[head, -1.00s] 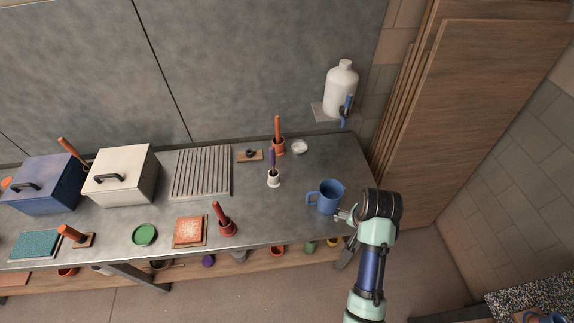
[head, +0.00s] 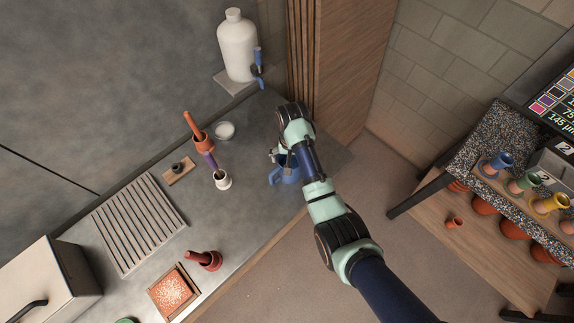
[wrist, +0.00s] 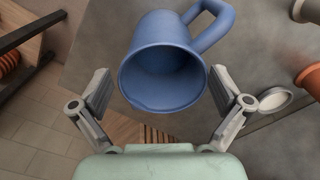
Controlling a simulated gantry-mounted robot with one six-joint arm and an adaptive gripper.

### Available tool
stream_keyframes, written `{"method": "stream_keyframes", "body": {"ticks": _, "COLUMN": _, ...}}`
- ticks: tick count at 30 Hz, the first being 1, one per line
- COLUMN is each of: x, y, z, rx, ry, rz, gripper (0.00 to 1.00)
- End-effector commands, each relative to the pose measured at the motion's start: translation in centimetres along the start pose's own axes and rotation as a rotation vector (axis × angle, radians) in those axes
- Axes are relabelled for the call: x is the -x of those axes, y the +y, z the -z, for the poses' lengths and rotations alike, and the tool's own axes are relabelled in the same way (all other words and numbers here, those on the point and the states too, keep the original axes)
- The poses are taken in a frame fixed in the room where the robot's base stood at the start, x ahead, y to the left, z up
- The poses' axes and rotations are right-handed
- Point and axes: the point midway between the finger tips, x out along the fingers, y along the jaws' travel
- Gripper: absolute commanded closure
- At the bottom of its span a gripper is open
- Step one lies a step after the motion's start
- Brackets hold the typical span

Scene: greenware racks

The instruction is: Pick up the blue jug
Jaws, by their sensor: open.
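The blue jug (head: 286,174) stands on the grey worktop near its right end in the head view, partly hidden by my arm. In the wrist view the blue jug (wrist: 162,62) shows its open mouth, with its handle towards the upper right. My gripper (wrist: 160,95) is open, with one finger on each side of the jug's mouth. A gap shows between the left finger and the jug; the right finger is close to the rim, and I cannot tell whether it touches. In the head view my gripper (head: 279,156) is mostly hidden by my wrist beside the jug.
A white pot (head: 222,180) with a purple tool, a terracotta pot (head: 203,142) and a white dish (head: 224,131) stand left of the jug. Wooden boards (head: 345,70) stand beyond the worktop's end.

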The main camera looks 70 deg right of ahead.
Motion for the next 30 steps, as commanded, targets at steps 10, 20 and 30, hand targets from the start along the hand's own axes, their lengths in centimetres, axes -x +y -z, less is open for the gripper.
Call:
{"method": "stream_keyframes", "body": {"ticks": 10, "x": -3.7, "y": -0.1, "z": 0.2, "rx": 0.000, "ry": -0.001, "rz": 0.000, "gripper": 0.00}}
{"method": "stream_keyframes", "body": {"ticks": 20, "x": -3.7, "y": -0.1, "z": 0.2, "rx": 0.001, "ry": -0.001, "rz": 0.000, "gripper": 0.37}}
{"method": "stream_keyframes", "body": {"ticks": 30, "x": -3.6, "y": -0.1, "z": 0.3, "rx": 0.000, "ry": 0.000, "rz": 0.000, "gripper": 0.64}}
